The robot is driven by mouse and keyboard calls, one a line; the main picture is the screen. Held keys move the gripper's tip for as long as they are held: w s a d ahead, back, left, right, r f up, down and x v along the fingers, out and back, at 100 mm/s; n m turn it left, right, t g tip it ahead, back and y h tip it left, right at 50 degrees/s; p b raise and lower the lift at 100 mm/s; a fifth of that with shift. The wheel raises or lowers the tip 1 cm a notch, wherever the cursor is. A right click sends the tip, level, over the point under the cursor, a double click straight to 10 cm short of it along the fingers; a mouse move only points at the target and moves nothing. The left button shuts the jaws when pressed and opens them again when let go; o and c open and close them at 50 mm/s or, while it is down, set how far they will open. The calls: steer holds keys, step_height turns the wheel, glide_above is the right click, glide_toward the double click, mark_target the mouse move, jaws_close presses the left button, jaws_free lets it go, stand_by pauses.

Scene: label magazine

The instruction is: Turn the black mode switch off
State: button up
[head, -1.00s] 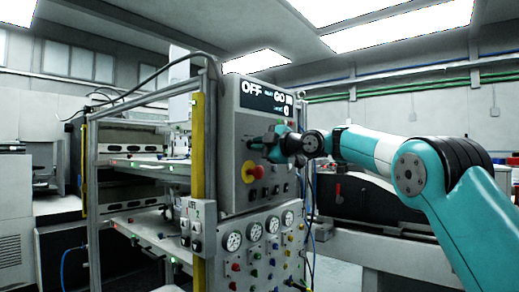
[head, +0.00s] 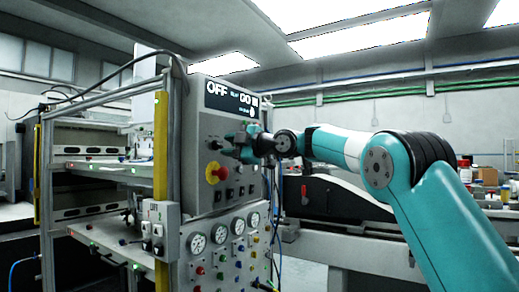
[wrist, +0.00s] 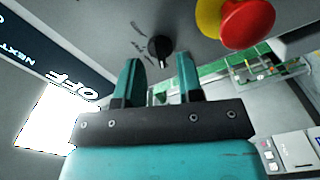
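The black mode switch (wrist: 159,48) is a small round knob on the grey control panel, with small printed labels beside it. In the wrist view it lies just beyond and between my fingertips, with no contact visible. My gripper (wrist: 158,62) is open, its two teal fingers apart with nothing between them. In the head view my gripper (head: 231,145) is close in front of the panel (head: 207,127), and the switch is small and hard to make out beside the fingers. The display (head: 231,100) above reads OFF in large letters.
A red emergency button on a yellow base (head: 215,172) sits below the switch, close to my gripper. Several small black switches lie beneath it. A lower panel (head: 226,250) carries gauges and coloured knobs. A yellow post (head: 160,150) and metal frame stand left.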

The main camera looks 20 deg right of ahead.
steer(key=b+v, duration=0.3)
steer(key=v, duration=1.2)
steer(key=s+a+f+m+g+h, duration=0.1)
steer(key=s+a+f+m+g, duration=0.3)
steer(key=s+a+f, duration=0.4)
steer(key=s+a+f+m+g+h, duration=0.2)
steer(key=s+a+f+m+g, duration=0.4)
steer(key=f, duration=0.5)
steer(key=s+a+f+m+g+h, duration=0.1)
steer(key=s+f+m+g+h, duration=0.1)
steer(key=s+f, duration=0.75)
steer(key=s+f+m+g+h, duration=0.1)
steer(key=s+f+m+g, duration=0.15)
steer(key=s+f, duration=0.65)
step_height(320, 180, up, 22)
steer(key=s+p, duration=0.3)
steer(key=p, duration=1.5)
steer(key=shift+n+p, duration=0.35)
steer(key=shift+r, duration=0.1)
